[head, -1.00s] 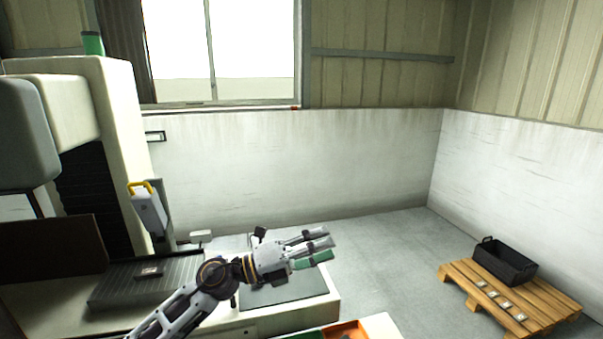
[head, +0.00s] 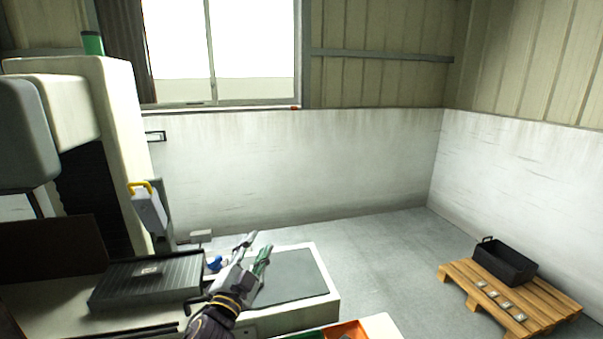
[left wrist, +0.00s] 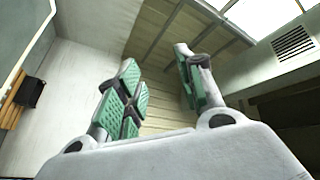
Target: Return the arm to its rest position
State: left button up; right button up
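My left gripper (head: 254,252) is in the lower middle of the head view, above the work surface with the dark grey mat (head: 295,275). Its fingers point up and away from me. In the left wrist view the two green-padded fingers (left wrist: 160,85) stand apart with nothing between them, and wall and window lie beyond. The gripper is open and empty. My left arm comes in from the bottom edge, bent upward. My right gripper is not in view.
A grey ribbed tray (head: 145,285) lies on the machine table at left. A blue object (head: 214,263) is just left of the gripper. An orange bin (head: 345,330) is at the bottom edge. A wooden pallet (head: 460,290) with a black crate (head: 505,262) stands on the floor at right.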

pick_arm(q)
jog(key=s+a+f+n+g+y, duration=0.3)
jog(key=s+a+f+n+g, duration=0.15)
jog(key=f, duration=0.45)
jog(key=s+a+f+n+g+y, duration=0.3)
jog(key=s+a+f+n+g, duration=0.15)
jog(key=f, duration=0.45)
jog(key=s+a+f+n+g+h, duration=0.1)
jog(key=s+f+g, duration=0.4)
jog(key=s, duration=0.4)
jog(key=s+a+f+g, duration=0.1)
jog(key=s+f+g, duration=0.1)
jog(key=s+f, duration=0.55)
jog(key=s+f+g, duration=0.1)
jog(key=s+f, duration=0.1)
jog(key=f, duration=1.3)
jog(key=s+f, duration=0.2)
jog(key=f, duration=1.4)
jog(key=s+a+f, duration=0.3)
jog(key=s+f, duration=0.7)
jog(key=s+a+f+g, duration=0.1)
jog(key=s+a+f, duration=0.2)
jog(key=s+f, duration=0.7)
jog(key=shift+s+a+f+g, duration=0.2)
jog(key=shift+s+a+g, duration=0.1)
jog(key=shift+s, duration=0.5)
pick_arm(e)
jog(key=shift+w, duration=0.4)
